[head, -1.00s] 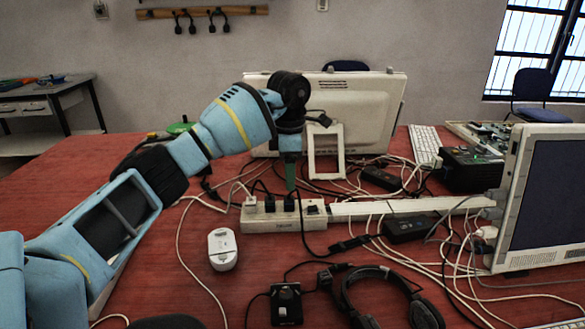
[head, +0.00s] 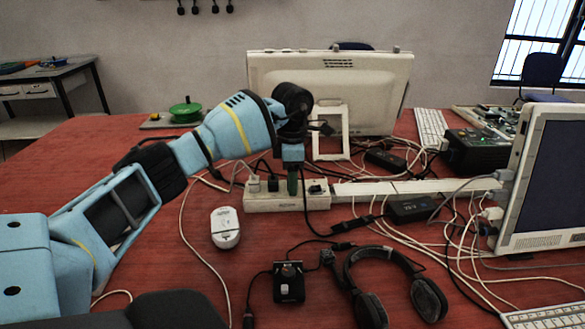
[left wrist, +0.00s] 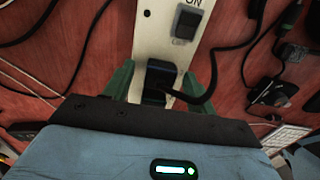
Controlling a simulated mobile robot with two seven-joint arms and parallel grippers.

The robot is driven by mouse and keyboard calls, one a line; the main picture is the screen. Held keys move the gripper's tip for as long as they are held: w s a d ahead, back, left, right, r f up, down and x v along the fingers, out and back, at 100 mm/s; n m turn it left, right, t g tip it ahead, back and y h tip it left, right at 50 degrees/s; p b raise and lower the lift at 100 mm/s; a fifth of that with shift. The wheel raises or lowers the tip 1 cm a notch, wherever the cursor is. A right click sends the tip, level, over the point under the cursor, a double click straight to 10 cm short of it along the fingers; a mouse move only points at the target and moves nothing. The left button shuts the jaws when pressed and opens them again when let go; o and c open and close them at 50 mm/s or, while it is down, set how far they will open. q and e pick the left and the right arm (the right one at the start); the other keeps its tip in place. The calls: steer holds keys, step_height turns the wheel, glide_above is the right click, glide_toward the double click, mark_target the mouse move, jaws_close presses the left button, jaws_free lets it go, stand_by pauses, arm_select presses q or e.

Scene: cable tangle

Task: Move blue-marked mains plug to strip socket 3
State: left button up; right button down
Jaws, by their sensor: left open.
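The white power strip (head: 260,203) lies across the middle of the table. A white plug (head: 253,184) and a black plug (head: 272,184) stand in its left part. My left gripper (head: 292,186) points down over the strip, near its switch (head: 315,187). In the left wrist view, a black plug (left wrist: 158,78) with a black cable sits in the strip beside the switch. The green fingers of my left gripper (left wrist: 157,74) stand open on either side of this plug, with gaps visible. I see no blue mark on any plug. My right gripper is not in view.
A white mouse (head: 225,228), a black adapter (head: 289,282) and a headset (head: 388,285) lie in front of the strip. Many tangled cables run to the right. A monitor (head: 330,85) stands behind. The table's left part is mostly clear.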

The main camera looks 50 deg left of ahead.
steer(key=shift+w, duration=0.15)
arm_select(q)
steer(key=c, duration=0.9)
steer(key=shift+o, duration=1.4)
steer(key=c, duration=0.5)
steer(key=shift+c, duration=0.3)
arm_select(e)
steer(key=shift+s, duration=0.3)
arm_select(q)
steer(key=shift+r, duration=0.2)
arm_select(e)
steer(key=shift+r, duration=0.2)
